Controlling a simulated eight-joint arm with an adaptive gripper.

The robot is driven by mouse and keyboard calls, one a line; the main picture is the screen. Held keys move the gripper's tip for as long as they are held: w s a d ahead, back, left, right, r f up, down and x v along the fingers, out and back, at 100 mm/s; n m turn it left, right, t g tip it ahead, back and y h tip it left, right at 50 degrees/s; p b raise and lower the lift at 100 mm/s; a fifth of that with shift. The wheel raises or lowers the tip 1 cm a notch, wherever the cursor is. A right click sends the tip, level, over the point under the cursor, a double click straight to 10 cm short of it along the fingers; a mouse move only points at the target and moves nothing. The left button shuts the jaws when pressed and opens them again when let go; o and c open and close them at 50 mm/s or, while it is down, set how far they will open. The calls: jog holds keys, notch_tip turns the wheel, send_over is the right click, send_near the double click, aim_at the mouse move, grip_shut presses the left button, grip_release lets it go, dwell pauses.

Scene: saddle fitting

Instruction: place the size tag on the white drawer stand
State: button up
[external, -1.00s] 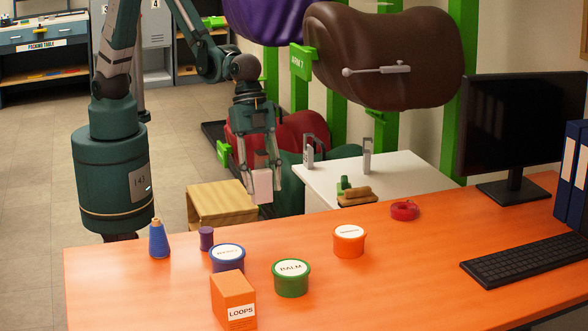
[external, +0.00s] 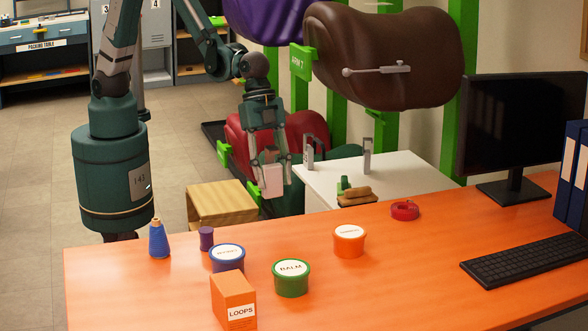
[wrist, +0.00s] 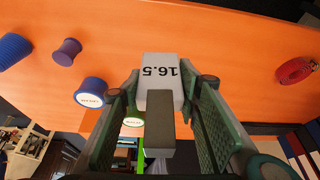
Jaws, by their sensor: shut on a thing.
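The size tag (external: 271,181) is a pale block held upright between the fingers of my gripper (external: 270,187). In the wrist view the tag (wrist: 160,72) shows the print "16.5", upside down, and sits between the two green finger pads. My gripper is shut on it. The white drawer stand (external: 415,170) is to the right of my gripper in the external view. The tag is apart from the stand, just off its left edge. The stand's drawers are hidden behind the orange desk.
Two grey upright brackets (external: 367,155) and a wooden brush with a green piece (external: 357,195) stand on the white top; its right part is clear. The orange desk (external: 400,265) in front holds tubs and a red tape roll (external: 404,210). A brown saddle (external: 385,55) hangs behind.

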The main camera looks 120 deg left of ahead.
jog(key=s+a+f+n+y+p, duration=0.1)
jog(key=s+a+n+p, duration=0.15)
jog(key=a, duration=1.25)
jog(key=s+a+f+n+p, duration=0.1)
jog(key=s+a, duration=0.2)
jog(key=a, duration=1.2)
jog(key=s+a+f+n+t, duration=0.1)
jog(key=s+a, duration=0.8)
jog(key=a, duration=0.3)
jog(key=s+a+f+n, duration=0.1)
jog(key=s+a+f, duration=0.1)
jog(key=s+a, duration=0.85)
jog(key=w+a+f+m+g+h+b, duration=0.1)
jog(key=w+a+f+m+b, duration=0.5)
jog(key=w+a, duration=0.6)
notch_tip(320, 180, down, 3)
jog(key=shift+w+a+f+b, duration=0.15)
jog(key=shift+w+a+b, duration=0.2)
jog(key=shift+a+b, duration=0.75)
jog(key=shift+f+m, duration=0.1)
jog(key=shift+m, duration=0.15)
jog(key=shift+f+b, duration=0.75)
jog(key=shift+f, duration=2.25)
